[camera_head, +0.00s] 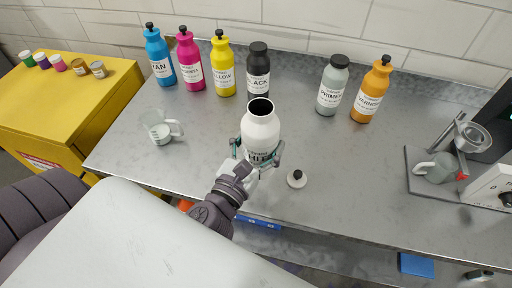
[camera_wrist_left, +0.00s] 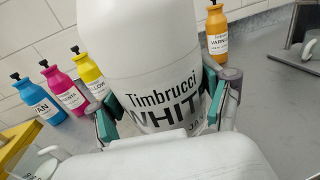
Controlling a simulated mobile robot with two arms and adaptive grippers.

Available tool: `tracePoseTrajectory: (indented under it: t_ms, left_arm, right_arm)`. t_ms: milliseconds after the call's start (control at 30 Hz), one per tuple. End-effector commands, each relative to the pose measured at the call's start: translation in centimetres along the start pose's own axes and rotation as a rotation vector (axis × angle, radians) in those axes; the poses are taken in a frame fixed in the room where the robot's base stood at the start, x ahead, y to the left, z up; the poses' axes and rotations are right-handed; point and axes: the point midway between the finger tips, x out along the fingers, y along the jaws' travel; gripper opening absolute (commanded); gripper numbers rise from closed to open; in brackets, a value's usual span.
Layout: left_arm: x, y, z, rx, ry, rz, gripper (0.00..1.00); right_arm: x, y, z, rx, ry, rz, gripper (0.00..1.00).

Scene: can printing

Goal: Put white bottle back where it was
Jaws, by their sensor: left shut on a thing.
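The white bottle (camera_head: 261,128) is upright with its dark mouth open and no cap on it. My left gripper (camera_head: 259,155) is shut around its lower body, with a finger on each side. In the left wrist view the bottle (camera_wrist_left: 145,50) fills the middle, its label reading "Timbrucci WHITE", between the green pads of my left gripper (camera_wrist_left: 160,112). I cannot tell whether the bottle's base touches the table. A small white cap with a dark top (camera_head: 297,178) lies on the table, right of the gripper. My right gripper is not in view.
Cyan (camera_head: 160,58), magenta (camera_head: 190,62), yellow (camera_head: 223,68) and black (camera_head: 258,72) bottles stand in a row at the back. A gap separates them from the primer (camera_head: 331,88) and varnish (camera_head: 373,93) bottles. A clear jug (camera_head: 158,130) stands left; a machine (camera_head: 455,165) stands right.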

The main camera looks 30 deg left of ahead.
Motion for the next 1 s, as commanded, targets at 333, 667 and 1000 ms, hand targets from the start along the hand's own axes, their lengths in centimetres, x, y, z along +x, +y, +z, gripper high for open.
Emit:
tracePoseTrajectory:
  t_ms: [333, 667, 1000]
  left_arm:
    - [3.5, 5.8, -3.8, 0.005, -0.004, 0.003, 0.09]
    - [5.8, 9.5, -6.4, 0.001, -0.005, 0.000, 0.09]
    - [5.8, 9.7, -10.4, -0.001, -0.004, 0.003, 0.09]
  right_arm:
    - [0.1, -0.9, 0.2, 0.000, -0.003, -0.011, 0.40]
    - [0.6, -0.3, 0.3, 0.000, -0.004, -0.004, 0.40]
    - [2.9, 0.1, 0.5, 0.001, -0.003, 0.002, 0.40]
